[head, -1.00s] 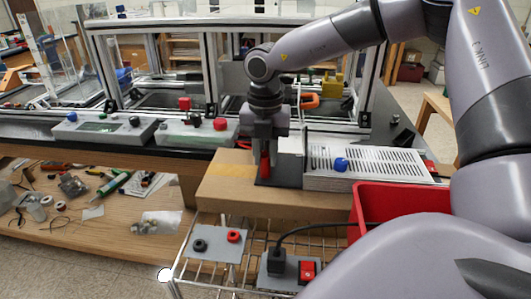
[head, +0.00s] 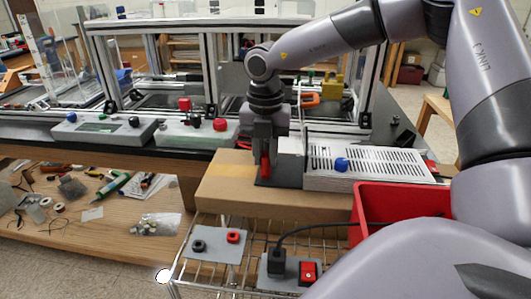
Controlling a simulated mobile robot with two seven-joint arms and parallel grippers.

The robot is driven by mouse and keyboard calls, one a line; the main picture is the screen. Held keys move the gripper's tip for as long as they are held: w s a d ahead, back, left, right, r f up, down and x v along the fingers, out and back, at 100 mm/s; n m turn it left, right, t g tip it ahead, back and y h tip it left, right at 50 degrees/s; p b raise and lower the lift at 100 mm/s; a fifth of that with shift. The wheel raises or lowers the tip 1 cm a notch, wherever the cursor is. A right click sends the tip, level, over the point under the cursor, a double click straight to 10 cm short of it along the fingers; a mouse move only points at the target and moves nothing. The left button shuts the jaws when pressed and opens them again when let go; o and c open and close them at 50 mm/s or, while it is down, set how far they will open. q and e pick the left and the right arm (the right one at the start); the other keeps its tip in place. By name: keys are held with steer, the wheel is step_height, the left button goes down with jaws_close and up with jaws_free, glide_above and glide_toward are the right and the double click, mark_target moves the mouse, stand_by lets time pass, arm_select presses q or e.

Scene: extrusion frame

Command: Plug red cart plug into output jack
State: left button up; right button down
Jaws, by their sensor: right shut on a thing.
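My right gripper (head: 266,150) points down in front of the metal power supply box, over the cardboard box. It is shut on a red plug (head: 265,167), of which a small red part shows between and below the fingers. The plug is by the dark plate at the left end of the metal box (head: 372,163); the jack there is hidden, and I cannot tell whether the plug is in it. A grey panel (head: 216,244) on the wire cart below carries a black jack (head: 199,246) and a red jack (head: 233,237). My left gripper is not in view.
A black plug with a cord (head: 277,262) and a red switch (head: 307,271) sit on a second cart panel. A red bin (head: 400,212) stands right of the cardboard box (head: 290,207). Control boxes (head: 104,130) and the extrusion frame stand behind.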

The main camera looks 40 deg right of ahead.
mark_target(265, 154)
steer(key=shift+w+d+b, duration=0.1)
steer(key=shift+w+b, duration=0.05)
steer(key=shift+b, duration=0.5)
stand_by(0.6)
steer(key=c, duration=0.9)
jaws_free()
steer(key=shift+o, duration=0.2)
steer(key=shift+r, duration=0.1)
steer(key=shift+r, duration=3.5)
